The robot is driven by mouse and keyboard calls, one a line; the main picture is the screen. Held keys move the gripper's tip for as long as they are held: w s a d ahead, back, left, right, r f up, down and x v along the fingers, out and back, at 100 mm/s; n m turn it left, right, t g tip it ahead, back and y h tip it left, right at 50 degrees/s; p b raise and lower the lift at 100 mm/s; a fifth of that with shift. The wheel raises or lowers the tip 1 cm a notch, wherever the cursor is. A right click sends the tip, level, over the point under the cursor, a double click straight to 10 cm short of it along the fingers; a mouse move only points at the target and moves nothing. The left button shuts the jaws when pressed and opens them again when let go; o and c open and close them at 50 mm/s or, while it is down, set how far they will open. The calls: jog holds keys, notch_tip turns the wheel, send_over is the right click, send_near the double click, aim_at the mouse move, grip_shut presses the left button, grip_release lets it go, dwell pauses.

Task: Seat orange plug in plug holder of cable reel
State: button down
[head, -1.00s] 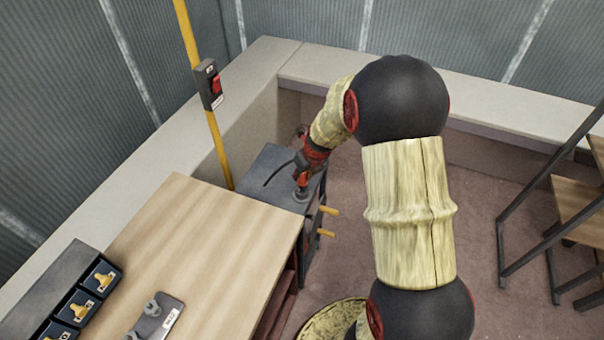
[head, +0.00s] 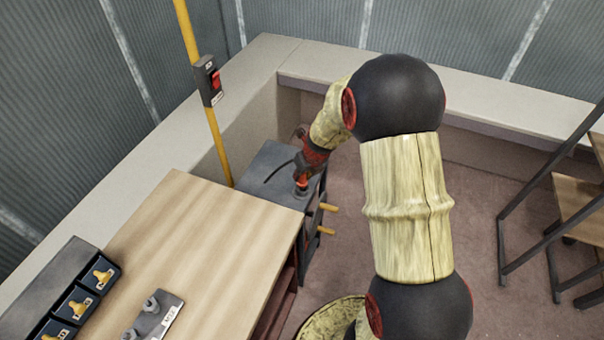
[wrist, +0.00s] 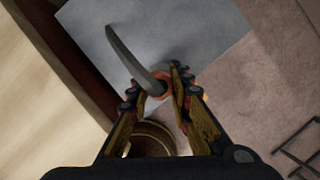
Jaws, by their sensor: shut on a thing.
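My gripper (head: 308,166) points down over the grey top (head: 262,166) of a low cabinet-like unit. In the wrist view its two fingers (wrist: 157,85) are shut around the orange plug (wrist: 163,80). A dark grey cable (wrist: 125,48) curves away from the plug over the grey surface. In the head view the orange plug (head: 302,182) is roughly upright, at a small grey round fitting (head: 301,192) near the top's front edge. This may be the plug holder. I cannot tell how deep the plug sits. No reel drum is clearly recognisable.
A wooden worktop (head: 205,245) stands close in front, with dark bins (head: 72,303) and a grey plate with fittings (head: 153,318). A yellow pole (head: 216,145) with a red switch stands behind left. Yellow handles (head: 327,208) stick out from the unit. Floor on the right is open up to dark-framed steps.

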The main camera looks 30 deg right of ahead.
jog(key=shift+f+b, duration=0.5)
jog(key=shift+f, duration=0.5)
dwell(0.3)
jog(key=c, duration=1.7)
grip_release()
jog(key=shift+o, duration=0.8)
jog(key=shift+r, duration=0.1)
jog(key=v, duration=1.1)
jog(key=shift+s+r, duration=0.25)
jog(key=shift+r, duration=0.1)
